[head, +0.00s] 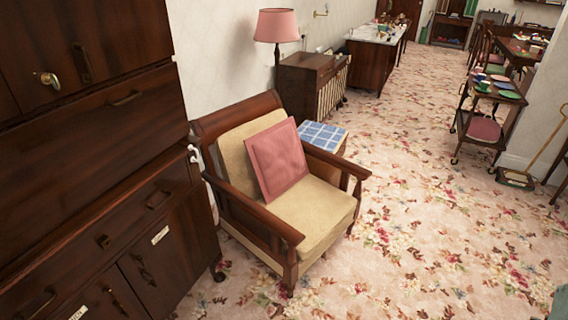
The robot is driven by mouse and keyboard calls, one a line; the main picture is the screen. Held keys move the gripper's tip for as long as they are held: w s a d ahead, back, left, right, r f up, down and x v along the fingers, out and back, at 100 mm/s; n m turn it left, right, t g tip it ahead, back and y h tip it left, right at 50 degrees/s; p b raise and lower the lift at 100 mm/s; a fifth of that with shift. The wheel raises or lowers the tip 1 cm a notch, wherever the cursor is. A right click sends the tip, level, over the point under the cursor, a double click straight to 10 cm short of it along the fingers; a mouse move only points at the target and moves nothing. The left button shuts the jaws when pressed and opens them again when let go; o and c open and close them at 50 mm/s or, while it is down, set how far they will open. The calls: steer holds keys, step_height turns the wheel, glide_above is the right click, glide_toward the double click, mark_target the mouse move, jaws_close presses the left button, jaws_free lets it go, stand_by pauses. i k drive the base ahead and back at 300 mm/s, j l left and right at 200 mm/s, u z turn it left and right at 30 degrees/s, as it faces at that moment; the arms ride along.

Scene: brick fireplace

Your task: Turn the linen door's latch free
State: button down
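A tall dark wood cabinet (95,150) fills the left side. Its low right door (180,262) carries a small white label (160,235), with a dark latch or handle (143,268) below and left of it. The low left door (75,298) carries another label (77,313) and a dark fitting (116,301), partly cut off by the frame. The lettering is too small to read surely, so I cannot tell which is the linen door. Both low doors look closed. An upper door has a brass knob (47,80) and a dark fitting (82,62). My gripper is not in view.
A wooden armchair (268,241) with a pink cushion (278,160) stands close to the cabinet's right side. A blue-checked side table (323,135) and a pink lamp (277,26) are behind it. The floral carpet (420,240) is open to the right, before a trolley (490,108).

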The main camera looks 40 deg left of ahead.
mark_target(108, 289)
steer(key=u, duration=3.4)
steer(key=z, duration=0.4)
